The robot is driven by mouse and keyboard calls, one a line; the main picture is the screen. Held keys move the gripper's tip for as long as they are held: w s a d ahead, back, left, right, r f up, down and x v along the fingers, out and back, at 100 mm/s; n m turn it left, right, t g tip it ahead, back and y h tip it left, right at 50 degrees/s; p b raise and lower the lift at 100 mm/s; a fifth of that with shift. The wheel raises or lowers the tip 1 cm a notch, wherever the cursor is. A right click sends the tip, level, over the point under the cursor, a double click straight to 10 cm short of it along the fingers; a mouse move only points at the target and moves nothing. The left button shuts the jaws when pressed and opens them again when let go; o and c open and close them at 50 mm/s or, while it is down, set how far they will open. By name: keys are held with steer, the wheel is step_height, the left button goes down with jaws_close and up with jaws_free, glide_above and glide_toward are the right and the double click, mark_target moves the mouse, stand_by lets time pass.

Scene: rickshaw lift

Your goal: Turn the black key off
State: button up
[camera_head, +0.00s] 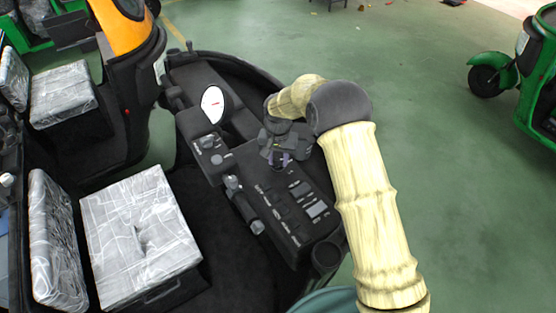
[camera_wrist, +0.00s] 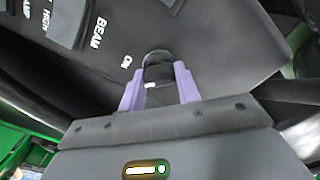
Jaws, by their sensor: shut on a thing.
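The black key (camera_wrist: 158,73) is in the wrist view, a dark rounded knob with a small white mark at its lower end. It sits on the dark dashboard panel (camera_wrist: 195,42), beside the printed word ON. The two purple fingers of my gripper (camera_wrist: 157,80) stand on either side of the key and are shut on it. In the head view my gripper (camera_head: 282,158) is down at the upper part of the dashboard (camera_head: 292,212). The key is hidden there behind the gripper and wrist.
A wrapped seat (camera_head: 135,225) is at lower left. Other rickshaws, one green (camera_head: 540,70), stand around. Green floor on the right is open.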

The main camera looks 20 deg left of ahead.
mark_target(278, 158)
steer(key=n+b, duration=0.1)
steer(key=n, duration=0.3)
steer(key=shift+n, duration=0.3)
steer(key=shift+n+b, duration=0.6)
steer(key=shift+n, duration=1.4)
steer(key=shift+r, duration=0.1)
steer(key=o, duration=1)
step_height(278, 158, up, 17)
steer(key=b, duration=0.3)
steer(key=shift+r, duration=0.15)
